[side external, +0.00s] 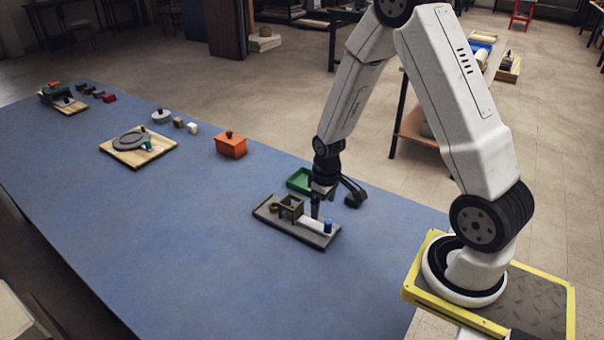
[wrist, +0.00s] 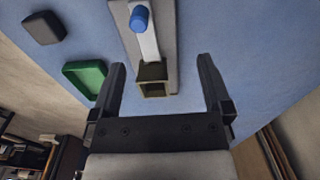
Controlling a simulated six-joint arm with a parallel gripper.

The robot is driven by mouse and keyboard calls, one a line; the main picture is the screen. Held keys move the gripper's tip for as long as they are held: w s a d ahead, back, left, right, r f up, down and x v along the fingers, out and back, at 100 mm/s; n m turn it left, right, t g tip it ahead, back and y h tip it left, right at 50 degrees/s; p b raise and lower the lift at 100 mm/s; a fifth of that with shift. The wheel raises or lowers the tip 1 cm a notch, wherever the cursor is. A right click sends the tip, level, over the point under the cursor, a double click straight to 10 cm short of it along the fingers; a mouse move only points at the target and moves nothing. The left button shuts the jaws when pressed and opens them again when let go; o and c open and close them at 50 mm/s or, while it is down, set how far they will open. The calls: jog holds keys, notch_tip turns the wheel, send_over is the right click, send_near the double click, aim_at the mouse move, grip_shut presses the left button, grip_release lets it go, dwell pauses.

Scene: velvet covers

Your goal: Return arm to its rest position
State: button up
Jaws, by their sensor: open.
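My gripper (wrist: 160,88) is open and empty, its two fingers spread wide in the wrist view. In the side view my gripper (side external: 330,205) hangs pointing down over the near part of the blue table. Below it lies a grey board (side external: 268,213) with a small olive open box (side external: 290,208), a white strip (side external: 315,227) and a blue cylinder (side external: 328,227) at the strip's end. In the wrist view the olive box (wrist: 153,88) shows between the fingers, with the blue cylinder (wrist: 139,18) farther up.
A green tray (side external: 299,180) and a dark block (side external: 352,202) sit close to my gripper. An orange box (side external: 231,147) and a wooden board with a grey disc (side external: 129,140) stand farther left. The front of the blue table (side external: 190,240) is clear.

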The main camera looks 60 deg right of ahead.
jog(key=s+a+r+t, duration=0.2)
jog(key=s+a+r, duration=0.3)
jog(key=a+r, duration=0.6)
jog(key=shift+s+a+r, duration=0.25)
jog(key=shift+s+a, duration=0.1)
jog(key=shift+a, duration=0.25)
